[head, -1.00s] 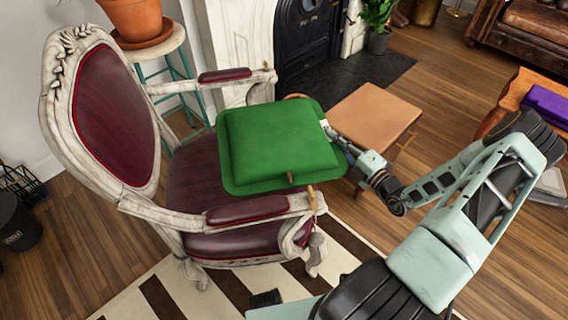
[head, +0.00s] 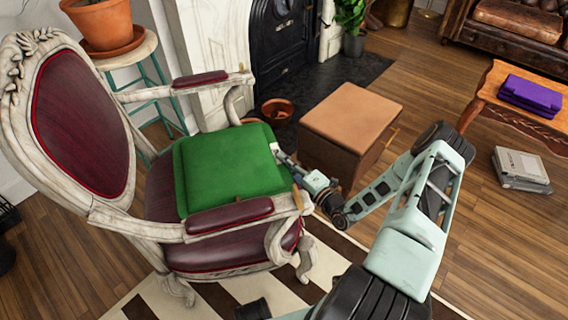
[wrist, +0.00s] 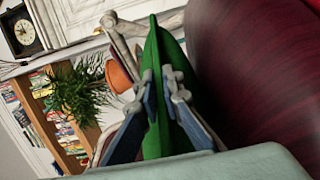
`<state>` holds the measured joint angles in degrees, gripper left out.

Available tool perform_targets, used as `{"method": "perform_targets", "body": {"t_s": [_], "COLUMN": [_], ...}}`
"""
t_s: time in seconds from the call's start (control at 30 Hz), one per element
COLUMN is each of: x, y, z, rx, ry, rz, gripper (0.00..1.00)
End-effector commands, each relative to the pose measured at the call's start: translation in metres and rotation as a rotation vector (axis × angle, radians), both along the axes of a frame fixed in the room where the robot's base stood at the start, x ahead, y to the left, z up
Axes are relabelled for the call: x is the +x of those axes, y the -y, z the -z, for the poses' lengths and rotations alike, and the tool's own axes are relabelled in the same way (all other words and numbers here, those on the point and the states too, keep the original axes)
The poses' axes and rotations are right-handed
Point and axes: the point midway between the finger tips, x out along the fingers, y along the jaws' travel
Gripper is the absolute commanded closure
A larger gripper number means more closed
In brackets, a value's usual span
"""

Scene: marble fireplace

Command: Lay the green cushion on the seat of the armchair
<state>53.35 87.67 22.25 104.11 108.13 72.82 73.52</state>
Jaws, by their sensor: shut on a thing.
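The green cushion (head: 228,165) is flat and square. In the head view it lies level between the armrests of the armchair (head: 82,110), over the dark red seat (head: 160,196). The near armrest hides its lower edge. My gripper (head: 279,153) comes from the right and is shut on the cushion's right edge. In the wrist view the fingers (wrist: 172,82) pinch the cushion (wrist: 153,75), seen edge-on, beside a large dark red surface (wrist: 255,65) of the chair. I cannot tell whether the cushion's underside touches the seat.
The armrests (head: 229,215) flank the cushion. A brown leather-topped box stool (head: 351,118) stands right of the chair. A potted plant on a stool (head: 104,22) is behind left. A wooden table (head: 490,90) with a purple folded item (head: 530,94) is at right.

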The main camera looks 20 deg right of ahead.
Motion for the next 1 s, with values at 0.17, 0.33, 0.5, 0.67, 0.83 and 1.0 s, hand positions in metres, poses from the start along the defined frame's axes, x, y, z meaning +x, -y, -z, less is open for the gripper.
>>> {"method": "perform_targets", "body": {"t_s": [0.17, 0.33, 0.5, 0.67, 0.83, 1.0], "x": [0.001, 0.001, 0.000, 0.000, 0.000, -0.014], "y": [0.000, 0.000, 0.000, 0.000, 0.000, 0.009], "z": [-0.002, 0.002, 0.003, 0.003, 0.001, -0.001], "rx": [0.005, 0.005, 0.001, 0.001, 0.000, 0.001], "ry": [0.004, 0.004, 0.001, 0.001, 0.001, -0.001], "rz": [0.000, 0.000, 0.000, 0.000, 0.000, 0.004], "gripper": [1.00, 1.00, 0.78, 0.76, 0.76, 0.76]}}
